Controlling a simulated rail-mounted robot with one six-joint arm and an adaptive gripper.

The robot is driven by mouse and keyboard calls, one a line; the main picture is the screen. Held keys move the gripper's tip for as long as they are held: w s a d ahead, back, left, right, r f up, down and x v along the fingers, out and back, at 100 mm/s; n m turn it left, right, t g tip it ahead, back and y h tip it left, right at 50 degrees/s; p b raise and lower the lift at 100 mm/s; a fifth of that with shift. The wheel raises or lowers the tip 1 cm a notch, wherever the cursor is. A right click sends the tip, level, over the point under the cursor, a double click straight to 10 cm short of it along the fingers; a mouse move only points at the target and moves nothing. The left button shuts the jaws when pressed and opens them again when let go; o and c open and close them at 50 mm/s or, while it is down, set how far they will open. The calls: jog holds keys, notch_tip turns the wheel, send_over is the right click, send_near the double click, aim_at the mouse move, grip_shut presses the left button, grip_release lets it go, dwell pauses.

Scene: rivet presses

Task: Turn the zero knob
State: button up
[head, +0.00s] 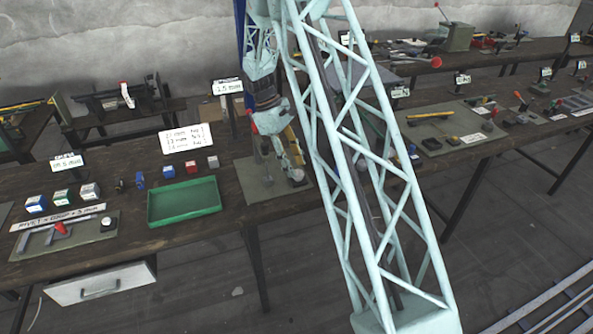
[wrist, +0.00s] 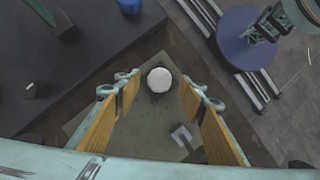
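A round knob with a pale, whitish top (wrist: 160,79) stands on a grey-green mat (wrist: 125,125) in the wrist view. It appears to be the zero knob; no marking on it is readable. In the head view the knob (head: 297,175) shows small, just below my gripper (head: 288,160). My gripper (wrist: 160,88) is open and empty, with its two yellow-padded fingers wide apart. In the wrist view the knob lies between the fingertips, near their ends. I cannot tell the remaining gap in height, but no finger touches the knob's sides.
A green tray (head: 184,202) stands on the bench left of the mat, with small blue, red and white blocks behind it. A grey bracket (wrist: 183,135) lies on the mat near the right finger. The bench's front edge is close to the mat.

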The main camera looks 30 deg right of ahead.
jog(key=shift+x, duration=1.05)
jog(key=shift+c, duration=0.2)
jog(key=c, duration=0.8)
